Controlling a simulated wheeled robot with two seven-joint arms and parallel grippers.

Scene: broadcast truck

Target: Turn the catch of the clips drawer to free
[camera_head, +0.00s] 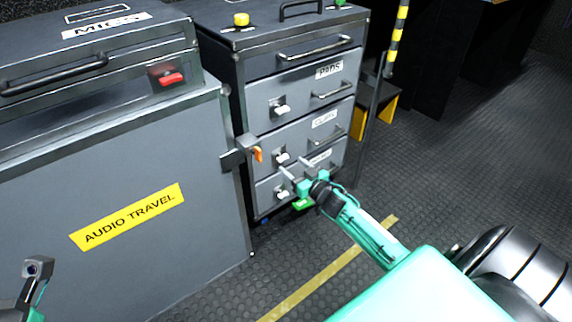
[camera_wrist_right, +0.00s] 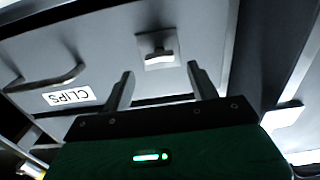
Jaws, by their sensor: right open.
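The clips drawer (camera_head: 305,137) is the middle of the labelled drawers in the grey cabinet. Its white catch (camera_head: 282,158) is at the drawer's left side, on a small square plate. In the right wrist view the catch (camera_wrist_right: 158,54) lies just beyond the fingertips, roughly centred between them, with its knob crosswise. The upside-down CLIPS label (camera_wrist_right: 69,96) is to its left. My right gripper (camera_head: 295,167) is open and empty in front of the cabinet, and its fingers (camera_wrist_right: 160,70) appear apart from the catch. A grey piece at the lower left may be my left gripper (camera_head: 34,270); its jaws are unclear.
The PADS drawer (camera_head: 310,88) is above, with its own catch (camera_head: 281,109). A lower drawer's catch (camera_head: 282,192) is close to my gripper. An orange latch (camera_head: 257,155) juts out beside the cabinet.

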